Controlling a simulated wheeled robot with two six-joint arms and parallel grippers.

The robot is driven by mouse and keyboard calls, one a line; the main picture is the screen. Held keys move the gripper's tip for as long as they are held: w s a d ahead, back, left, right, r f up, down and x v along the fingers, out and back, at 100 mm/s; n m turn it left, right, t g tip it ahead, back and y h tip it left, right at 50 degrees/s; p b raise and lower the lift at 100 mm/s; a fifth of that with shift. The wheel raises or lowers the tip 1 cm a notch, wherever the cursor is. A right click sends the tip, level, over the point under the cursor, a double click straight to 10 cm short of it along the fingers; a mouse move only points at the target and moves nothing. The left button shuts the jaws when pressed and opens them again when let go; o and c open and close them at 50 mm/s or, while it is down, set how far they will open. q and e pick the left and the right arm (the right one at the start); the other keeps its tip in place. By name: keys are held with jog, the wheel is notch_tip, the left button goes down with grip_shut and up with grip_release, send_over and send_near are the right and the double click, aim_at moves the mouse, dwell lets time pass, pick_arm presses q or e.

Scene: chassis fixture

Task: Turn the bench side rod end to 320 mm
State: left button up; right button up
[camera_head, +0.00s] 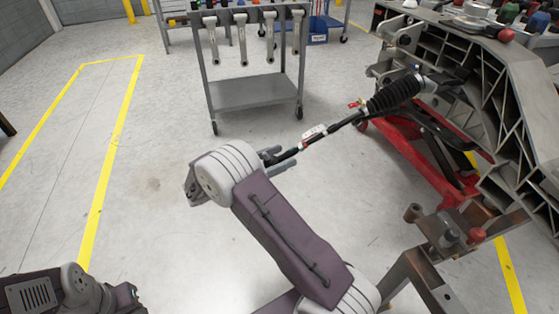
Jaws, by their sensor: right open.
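The steering rod (340,125) runs from a black ribbed bellows (394,94) on the chassis down and left toward my right gripper. A white and red tag or gauge (313,133) sits along it. My right gripper (277,160) is open at the rod's outer end, with its fingers on either side of the dark rod. The arm's pale wrist hides the rod end itself, so I cannot tell whether the fingers touch it. My left arm shows at the bottom left, but its gripper is out of frame.
The grey chassis fixture (520,75) fills the right side, above a red jack (415,155). A rusty metal stand (455,232) stands at the lower right. A grey trolley (254,93) with hanging wrenches (242,40) is behind. The floor at left is clear.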

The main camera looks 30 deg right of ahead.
jog(key=shift+c, duration=0.3)
jog(key=c, duration=1.2)
jog(key=shift+r, duration=0.1)
jog(key=shift+p, duration=0.4)
jog(key=shift+n+g+y+p, duration=0.4)
jog(key=shift+n+g+p, duration=0.5)
jog(key=shift+g, duration=0.2)
jog(key=shift+n+g+p, duration=0.7)
jog(key=shift+g+p, duration=0.1)
jog(key=shift+g, duration=0.4)
jog(key=shift+f, duration=0.2)
